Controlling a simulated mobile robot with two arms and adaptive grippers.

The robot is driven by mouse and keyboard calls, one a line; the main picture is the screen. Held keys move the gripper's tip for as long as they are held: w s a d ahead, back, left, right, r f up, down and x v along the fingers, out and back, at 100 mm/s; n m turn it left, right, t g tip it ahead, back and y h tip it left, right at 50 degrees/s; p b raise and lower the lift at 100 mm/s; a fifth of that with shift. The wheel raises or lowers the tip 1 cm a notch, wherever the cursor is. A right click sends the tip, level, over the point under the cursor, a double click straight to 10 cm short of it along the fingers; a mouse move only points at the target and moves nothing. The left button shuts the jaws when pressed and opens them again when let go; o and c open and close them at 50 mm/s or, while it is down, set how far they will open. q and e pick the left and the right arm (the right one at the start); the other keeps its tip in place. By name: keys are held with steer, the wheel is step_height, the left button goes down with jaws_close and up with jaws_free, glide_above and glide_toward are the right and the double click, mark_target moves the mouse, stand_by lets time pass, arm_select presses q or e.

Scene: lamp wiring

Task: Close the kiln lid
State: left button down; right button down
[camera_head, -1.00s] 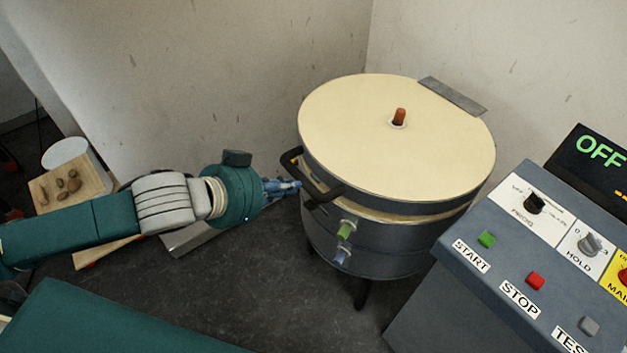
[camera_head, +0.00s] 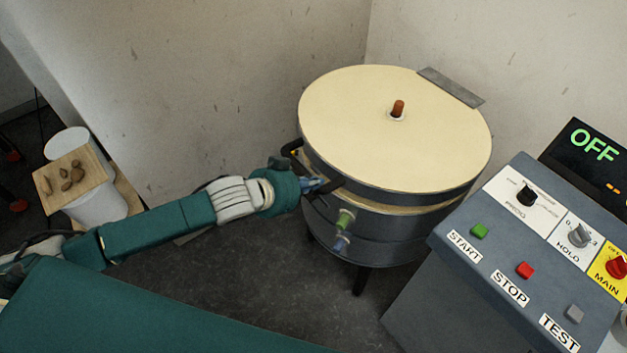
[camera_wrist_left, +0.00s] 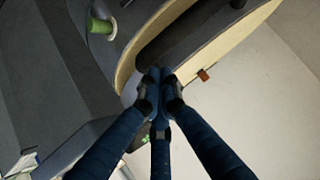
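The round kiln (camera_head: 375,251) stands in the corner with its cream-topped lid (camera_head: 370,110) lying almost level over it. A thin cream band shows between lid and body at the front right; I cannot tell whether the lid is fully seated. A dark handle (camera_head: 291,147) runs along the lid's front left. My left gripper (camera_head: 318,184) is at this handle, partly hiding it. In the left wrist view its blue fingers (camera_wrist_left: 160,75) converge at the tips beside the dark lid edge, with nothing visible between them. Contact with the handle is unclear. My right gripper is out of view.
A grey control panel (camera_head: 505,240) with buttons and an OFF display (camera_head: 594,146) stands close right of the kiln. Green (camera_head: 345,220) and blue fittings stick out of the kiln's front. A wooden board (camera_head: 90,168) with brown lumps is at left. Walls stand behind.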

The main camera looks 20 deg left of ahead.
arm_select(q)
step_height(320, 180, down, 7)
steer(key=s+b, duration=0.1)
steer(key=b, duration=0.2)
steer(key=shift+a+r, duration=0.2)
steer(key=shift+a, duration=0.1)
